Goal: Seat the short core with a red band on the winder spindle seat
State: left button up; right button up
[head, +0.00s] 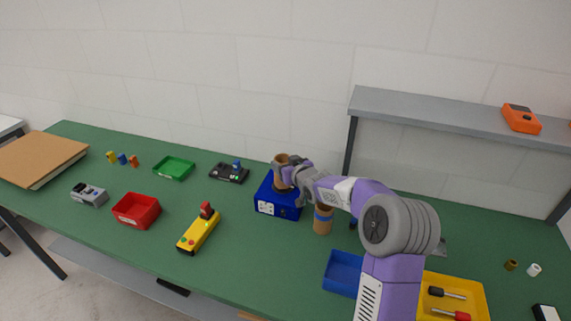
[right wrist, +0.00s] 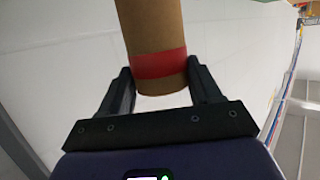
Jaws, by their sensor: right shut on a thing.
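The brown cardboard core with a red band (right wrist: 159,65) is between the two dark fingers of my right gripper (right wrist: 160,92), with the band close to the fingers. In the head view, my right gripper (head: 284,175) is shut on this core (head: 280,160) over the blue winder box (head: 278,201). The core looks roughly upright there. The spindle seat is hidden behind the core and gripper, so I cannot tell whether the core touches it. My left gripper is not in view.
A core with a blue band (head: 322,219) stands just right of the blue box. A blue tray (head: 342,272) and a yellow tray (head: 455,285) with tools lie nearer. A yellow pendant (head: 199,231) and a red bin (head: 136,211) are left. A grey shelf (head: 450,107) stands behind right.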

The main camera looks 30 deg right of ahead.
jog(key=shift+f, duration=0.3)
jog(key=o, duration=1.1)
jog(key=v, duration=0.7)
jog(key=shift+s+r, duration=0.2)
jog(key=shift+s, duration=0.05)
jog(key=shift+a, duration=0.1)
